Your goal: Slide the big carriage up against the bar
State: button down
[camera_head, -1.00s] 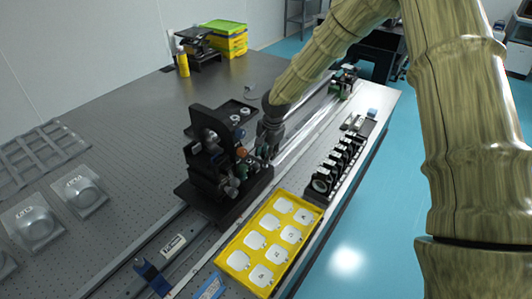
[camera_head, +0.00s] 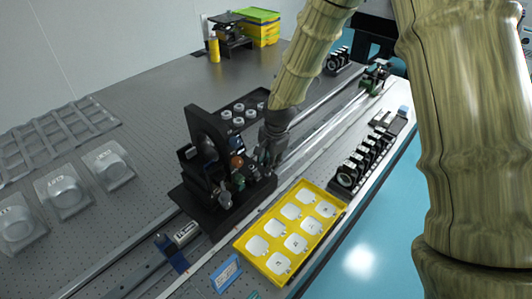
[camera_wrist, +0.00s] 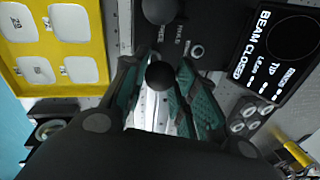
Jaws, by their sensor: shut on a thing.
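The big carriage (camera_head: 213,207) is a black assembly with an upright plate, knobs and a wide base. It sits on the rail (camera_head: 318,141) left of centre in the head view. My gripper (camera_head: 268,152) is at the carriage's right side. In the wrist view my gripper (camera_wrist: 164,88) has its green-padded fingers closed about a dark round knob (camera_wrist: 160,75). A gap shows between carriage and blue piece. I cannot tell for sure which part is the bar.
A yellow tray (camera_head: 238,245) of white pieces lies close to the carriage's right. A row of black mounts (camera_head: 362,163) is beyond it. Clear domed cases (camera_head: 65,193) stand at the left. A "BEAM CLOSED" panel (camera_wrist: 270,50) shows in the wrist view.

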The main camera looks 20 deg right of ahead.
jog(key=shift+s, duration=0.1)
jog(key=shift+d+f, duration=0.2)
jog(key=shift+d, duration=0.1)
jog(key=c, duration=1.1)
grip_release()
jog(key=shift+a, duration=0.15)
jog(key=shift+r, duration=0.1)
jog(key=shift+r, duration=0.55)
notch_tip(320, 180, up, 11)
jog(key=s+d, duration=0.1)
jog(key=shift+s+f, duration=0.2)
jog(key=shift+s, duration=0.2)
